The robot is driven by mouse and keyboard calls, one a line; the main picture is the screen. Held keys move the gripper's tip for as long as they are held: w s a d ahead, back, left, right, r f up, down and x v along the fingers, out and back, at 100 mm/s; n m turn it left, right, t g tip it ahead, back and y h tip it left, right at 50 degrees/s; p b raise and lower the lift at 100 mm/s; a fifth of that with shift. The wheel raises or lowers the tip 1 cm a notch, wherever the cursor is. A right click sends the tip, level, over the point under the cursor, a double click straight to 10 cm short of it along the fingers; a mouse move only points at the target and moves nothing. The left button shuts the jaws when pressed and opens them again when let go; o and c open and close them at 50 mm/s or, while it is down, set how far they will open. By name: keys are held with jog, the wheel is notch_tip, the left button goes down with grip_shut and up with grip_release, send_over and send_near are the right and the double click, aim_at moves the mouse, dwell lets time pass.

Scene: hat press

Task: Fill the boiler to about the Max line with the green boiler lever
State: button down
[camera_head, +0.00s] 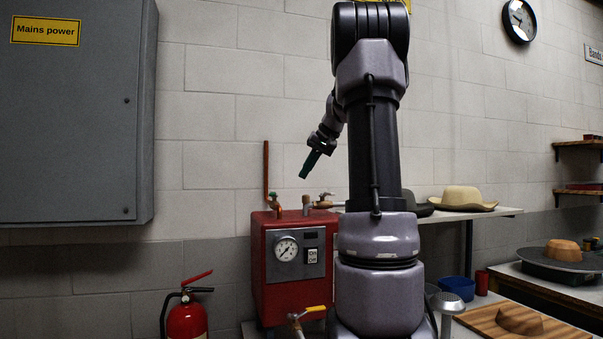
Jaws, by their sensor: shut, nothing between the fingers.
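The red boiler (290,301) stands against the wall, left of my arm. Its front has a round dial (286,249) and an on/off switch (312,255). A small green lever (275,205) sits on the copper pipe at the boiler's top left. My gripper (304,176) is above the boiler, right of and higher than the green lever, clear of it. It points down and left, and its fingers look shut with nothing held. No water level or Max line can be made out; my arm hides the boiler's right side.
A yellow-handled tap (315,309) is at the boiler's lower front. Brass fittings (322,204) stand on the boiler top under my gripper. A fire extinguisher (186,317) is at lower left. A grey cabinet (75,110) hangs at left. Hats (463,197) rest on a shelf at right.

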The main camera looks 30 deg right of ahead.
aim_at(273, 195)
jog(key=x, duration=0.7)
jog(key=shift+w+f, duration=0.15)
jog(key=shift+f, duration=0.1)
jog(key=shift+w+a+r, duration=0.1)
jog(key=shift+w+a, duration=0.4)
jog(key=shift+a, duration=0.4)
jog(key=shift+w+a+r, duration=0.1)
jog(key=shift+w+a, duration=0.35)
jog(key=shift+a, duration=0.45)
